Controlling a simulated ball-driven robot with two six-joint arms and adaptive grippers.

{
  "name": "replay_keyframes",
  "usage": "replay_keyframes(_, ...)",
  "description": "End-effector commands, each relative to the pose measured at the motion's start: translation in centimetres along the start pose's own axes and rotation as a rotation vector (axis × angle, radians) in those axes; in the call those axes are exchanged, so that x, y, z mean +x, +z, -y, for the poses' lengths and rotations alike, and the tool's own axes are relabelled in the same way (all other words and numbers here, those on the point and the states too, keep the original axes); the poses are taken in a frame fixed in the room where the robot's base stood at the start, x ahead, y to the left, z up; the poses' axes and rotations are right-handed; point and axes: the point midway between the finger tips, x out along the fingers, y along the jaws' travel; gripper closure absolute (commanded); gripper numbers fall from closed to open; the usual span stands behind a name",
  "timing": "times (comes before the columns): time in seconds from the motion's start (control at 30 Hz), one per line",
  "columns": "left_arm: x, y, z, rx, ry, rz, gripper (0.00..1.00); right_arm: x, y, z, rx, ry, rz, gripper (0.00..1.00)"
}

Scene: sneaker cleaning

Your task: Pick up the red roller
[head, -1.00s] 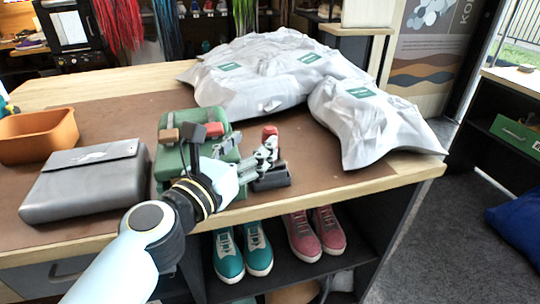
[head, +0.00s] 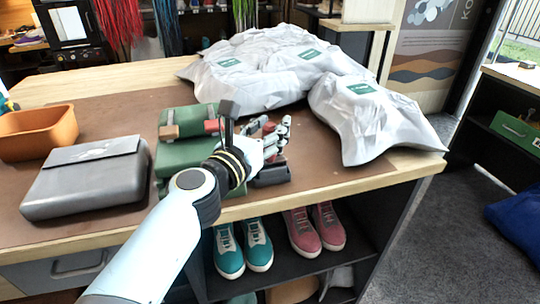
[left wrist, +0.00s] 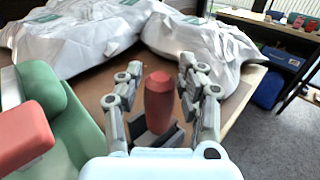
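The red roller (left wrist: 159,95) stands upright in a dark holder (left wrist: 141,126) in the left wrist view. My left gripper (left wrist: 158,80) is open, with one finger on each side of the roller and visible gaps to it. In the head view my left gripper (head: 270,130) is over the dark holder (head: 271,174), and its fingers hide most of the roller.
A green case (head: 180,155) with a red block (head: 212,126) stands just left of the holder. White bags (head: 255,85) lie behind. A grey case (head: 90,180) and an orange tray (head: 40,135) are at the left. Shoes sit on the shelf below.

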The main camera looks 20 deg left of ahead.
Motion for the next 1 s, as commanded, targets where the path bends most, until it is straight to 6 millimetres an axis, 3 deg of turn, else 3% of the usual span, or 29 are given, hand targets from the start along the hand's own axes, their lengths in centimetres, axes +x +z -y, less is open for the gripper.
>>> replay_keyframes(0.03,-0.01,-0.01,0.0,0.0,0.0,0.0,0.7,0.0,0.02,0.02,0.0,0.0,0.0,1.0)
replay_keyframes(0.27,-0.02,-0.01,-0.01,0.0,0.0,0.0,1.0,0.0,0.05,0.09,0.0,-0.001,0.001,1.0)
replay_keyframes(1.0,-0.05,-0.07,-0.03,0.001,0.001,-0.001,1.0,0.0,0.11,0.27,0.001,-0.003,0.002,1.0)
